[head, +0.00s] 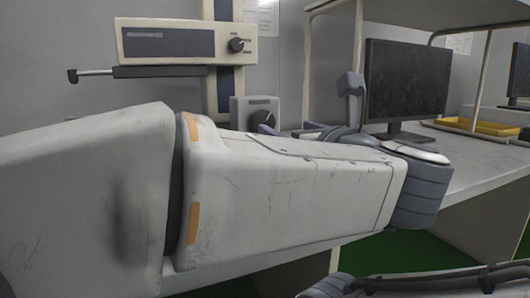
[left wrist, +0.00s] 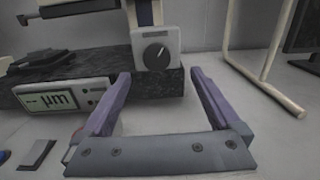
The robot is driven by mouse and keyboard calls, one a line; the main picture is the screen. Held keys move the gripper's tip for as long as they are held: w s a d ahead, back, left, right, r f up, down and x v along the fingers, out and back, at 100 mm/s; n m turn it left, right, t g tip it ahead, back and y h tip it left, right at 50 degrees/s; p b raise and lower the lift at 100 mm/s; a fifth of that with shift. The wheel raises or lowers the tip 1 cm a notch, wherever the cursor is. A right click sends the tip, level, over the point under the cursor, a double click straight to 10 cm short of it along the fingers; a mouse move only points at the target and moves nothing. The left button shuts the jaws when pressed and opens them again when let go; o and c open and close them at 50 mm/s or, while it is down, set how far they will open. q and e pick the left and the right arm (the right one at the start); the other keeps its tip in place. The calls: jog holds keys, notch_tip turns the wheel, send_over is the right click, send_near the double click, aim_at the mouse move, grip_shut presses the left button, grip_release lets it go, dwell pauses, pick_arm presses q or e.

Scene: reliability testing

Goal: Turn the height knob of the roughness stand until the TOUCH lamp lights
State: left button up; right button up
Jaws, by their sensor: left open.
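The roughness stand's column (head: 223,60) rises at the back left in the head view. The height knob (head: 263,118) is a dark round dial on a grey box at its foot. It also shows in the left wrist view as a dial (left wrist: 157,54) with a pale pointer mark tilted up and right. My left gripper (left wrist: 161,76) is open, its purple fingers spread on either side of the knob's box in the picture; I see no contact. In the head view my left arm partly hides that gripper (head: 288,130). I cannot make out the TOUCH lamp. My right gripper is not in view.
The drive unit (head: 160,42) with its own small knob and a dark probe arm (head: 145,72) is above my left arm. A display unit (left wrist: 66,95) stands by the dark stone base (left wrist: 112,68). A monitor (head: 405,80) and yellow tray (head: 490,128) are to the right.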

pick_arm(q)
jog(key=p+x, duration=0.4)
jog(key=x, duration=0.6)
jog(key=shift+a+f+n, duration=0.3)
jog(key=c, duration=1.4)
